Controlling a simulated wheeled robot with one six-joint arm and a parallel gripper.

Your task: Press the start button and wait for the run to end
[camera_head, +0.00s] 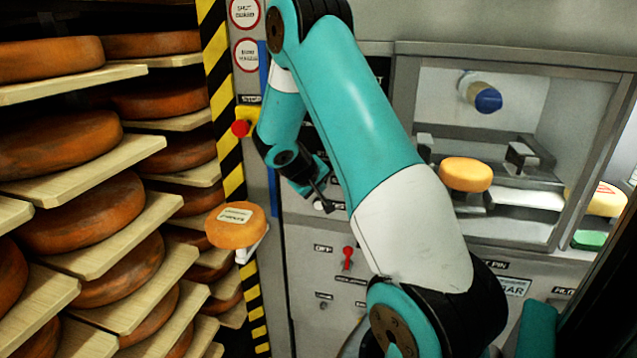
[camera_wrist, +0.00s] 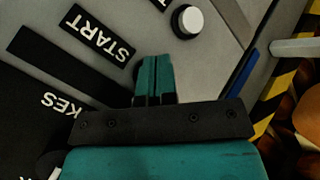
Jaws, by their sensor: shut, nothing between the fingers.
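The start button is a white round knob in a black collar (camera_wrist: 188,21) at the top of the wrist view, near the START label (camera_wrist: 97,32). In the head view a small pale button (camera_head: 319,205) shows on the grey panel, close to my gripper's tip. My gripper (camera_wrist: 156,60) is shut and empty, its teal fingers together and pointing toward the panel. In the wrist picture the fingertips lie below and left of the button, with a gap between. My gripper also shows in the head view (camera_head: 325,203); its distance from the panel is hard to judge.
A red button (camera_head: 240,128) on yellow is left of my arm. A red switch (camera_head: 347,257) is lower on the panel. A small labelled cheese (camera_head: 235,225) rests on a bracket beside the cheese shelves (camera_head: 120,235). A windowed chamber at right holds a cheese (camera_head: 466,174).

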